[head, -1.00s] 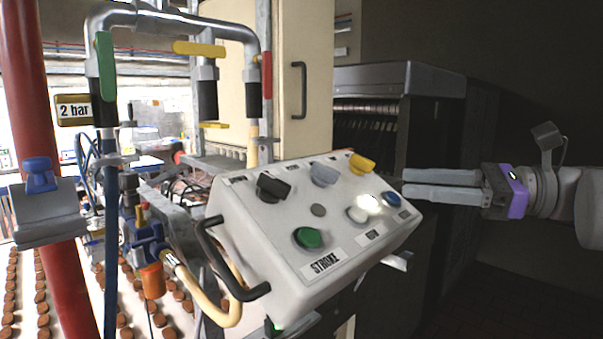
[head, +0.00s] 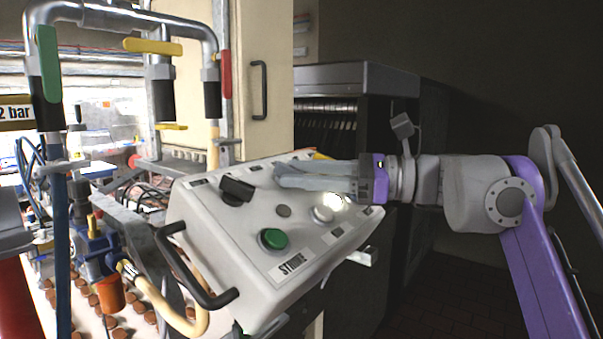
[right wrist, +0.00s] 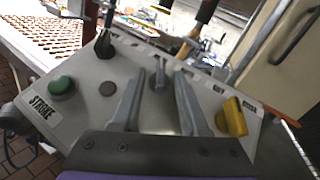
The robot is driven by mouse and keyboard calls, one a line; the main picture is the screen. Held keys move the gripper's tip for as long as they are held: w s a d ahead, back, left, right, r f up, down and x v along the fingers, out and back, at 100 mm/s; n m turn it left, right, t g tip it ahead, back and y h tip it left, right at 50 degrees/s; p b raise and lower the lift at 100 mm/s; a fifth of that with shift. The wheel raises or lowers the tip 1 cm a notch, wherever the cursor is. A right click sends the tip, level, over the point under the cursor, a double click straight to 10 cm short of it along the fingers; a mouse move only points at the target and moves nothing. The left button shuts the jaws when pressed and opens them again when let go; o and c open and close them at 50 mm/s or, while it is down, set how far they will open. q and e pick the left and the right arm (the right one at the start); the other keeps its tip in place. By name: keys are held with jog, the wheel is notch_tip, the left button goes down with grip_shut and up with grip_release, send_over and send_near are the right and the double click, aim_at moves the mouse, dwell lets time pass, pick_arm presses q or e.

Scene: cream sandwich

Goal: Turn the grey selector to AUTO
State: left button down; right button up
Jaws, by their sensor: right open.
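The grey selector (right wrist: 160,76) shows in the right wrist view on the sloped white control box (head: 240,235), between the black selector (head: 236,190) and the yellow selector (right wrist: 235,117). My right gripper (right wrist: 158,76) is open, its two fingers on either side of the grey selector; I cannot tell if they touch it. In the head view my right gripper (head: 282,174) reaches in from the right over the box top, and its fingers largely hide the grey selector. The small labels around it are too blurred to read. My left gripper is not in view.
The box also carries a green button (head: 272,239) marked STROKE and a lit white button (head: 324,214). A black handle (head: 190,275) sticks out at its left. Pipes with a green lever (head: 48,63) and yellow lever (head: 152,46) stand behind.

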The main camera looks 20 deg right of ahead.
jog(key=shift+w+a, duration=0.1)
jog(key=shift+a, duration=0.1)
jog(key=shift+c, duration=0.3)
grip_shut()
